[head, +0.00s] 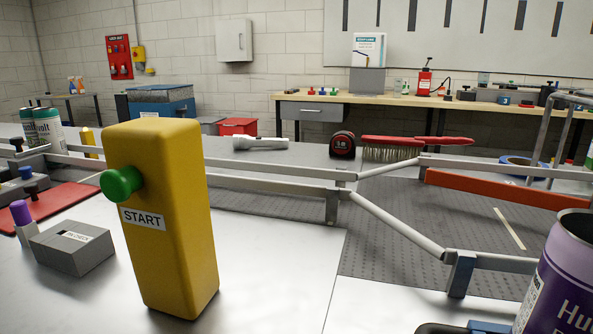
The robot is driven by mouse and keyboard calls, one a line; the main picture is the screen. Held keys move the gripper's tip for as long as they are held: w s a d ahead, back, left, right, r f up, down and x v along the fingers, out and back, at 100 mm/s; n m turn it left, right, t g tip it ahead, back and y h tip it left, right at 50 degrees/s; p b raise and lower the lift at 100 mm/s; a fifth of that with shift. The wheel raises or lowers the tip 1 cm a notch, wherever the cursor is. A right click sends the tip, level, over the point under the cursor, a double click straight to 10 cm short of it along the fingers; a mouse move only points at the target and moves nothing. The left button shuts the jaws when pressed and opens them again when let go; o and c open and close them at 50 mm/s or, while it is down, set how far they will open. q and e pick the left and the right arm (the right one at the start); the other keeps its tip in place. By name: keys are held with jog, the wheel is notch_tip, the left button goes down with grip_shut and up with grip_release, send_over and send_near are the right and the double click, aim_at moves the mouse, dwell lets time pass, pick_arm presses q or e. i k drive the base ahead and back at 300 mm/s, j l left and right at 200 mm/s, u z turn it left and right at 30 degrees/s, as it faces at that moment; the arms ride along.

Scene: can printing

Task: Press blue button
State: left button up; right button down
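No plainly blue button stands out. A yellow post (165,230) labelled START stands upright in front, left of centre, with a round green button (121,184) on its left side. Behind it at the far left, a small grey device has a blue part (26,172) on top; I cannot tell whether that is a button. A dark-rimmed thing (440,329) with a blue part (490,326) is cut off by the bottom edge; I cannot tell what it is. Neither of my grippers is in view.
A purple can (560,280) stands at the right edge. Metal rails (400,229) cross the table. Bare tabletop (280,270) lies right of the post.

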aim_at(25, 172)
jog(key=k+j, duration=0.2)
jog(key=k, duration=0.3)
jog(key=k+j, duration=0.15)
jog(key=k, duration=0.3)
